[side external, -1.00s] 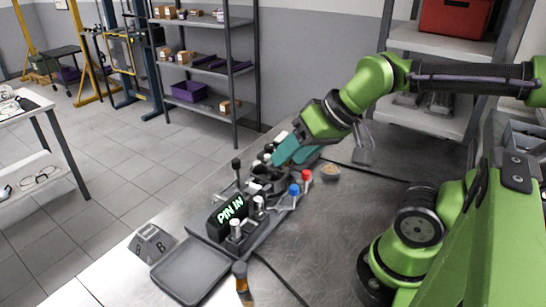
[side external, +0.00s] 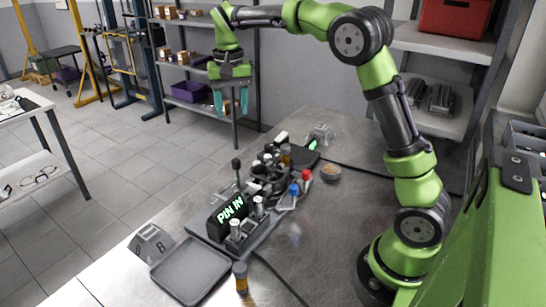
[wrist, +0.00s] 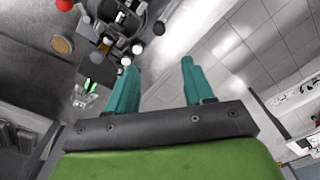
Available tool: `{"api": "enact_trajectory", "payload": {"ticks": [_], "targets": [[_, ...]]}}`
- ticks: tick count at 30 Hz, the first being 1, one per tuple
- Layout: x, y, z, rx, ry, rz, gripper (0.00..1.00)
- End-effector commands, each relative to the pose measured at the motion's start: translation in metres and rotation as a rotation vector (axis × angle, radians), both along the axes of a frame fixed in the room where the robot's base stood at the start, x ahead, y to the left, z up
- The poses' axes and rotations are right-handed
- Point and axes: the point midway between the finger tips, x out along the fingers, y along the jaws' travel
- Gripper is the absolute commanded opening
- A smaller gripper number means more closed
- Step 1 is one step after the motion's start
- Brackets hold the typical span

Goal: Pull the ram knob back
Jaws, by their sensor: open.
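The fixture (side external: 262,222) stands on the metal bench, with a display (side external: 231,210) reading "PIN IN". A black ball knob (side external: 236,162) stands upright on a stem at its back left. Blue (side external: 294,189) and red (side external: 306,175) knobs sit at its right side, and silver-topped posts (side external: 236,228) at its front. I cannot tell which of these is the ram knob. My gripper (side external: 231,103) points down with teal fingers apart, empty, well above the fixture's far left side. In the wrist view the open fingers (wrist: 160,68) are clear of the fixture (wrist: 122,22).
A grey tray (side external: 190,270) lies at the bench's front, near a small amber bottle (side external: 241,278) and a block marked B (side external: 152,244). Shelves (side external: 207,75) stand behind my gripper. The bench's right part is clear.

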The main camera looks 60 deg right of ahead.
Motion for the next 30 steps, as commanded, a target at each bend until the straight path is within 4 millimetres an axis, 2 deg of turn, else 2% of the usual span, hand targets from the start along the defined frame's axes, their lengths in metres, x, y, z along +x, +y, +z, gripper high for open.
{"api": "enact_trajectory", "payload": {"ticks": [4, 10, 14, 24, 30], "targets": [[0.002, 0.000, 0.021, 0.002, 0.007, -0.054, 0.52], [-0.002, 0.003, 0.006, 0.015, 0.031, -0.066, 0.52], [-0.003, 0.003, -0.018, 0.016, 0.032, -0.065, 0.52], [-0.003, 0.003, -0.093, 0.016, 0.032, -0.065, 0.52], [-0.002, 0.003, -0.128, 0.016, 0.029, -0.066, 0.52]]}}
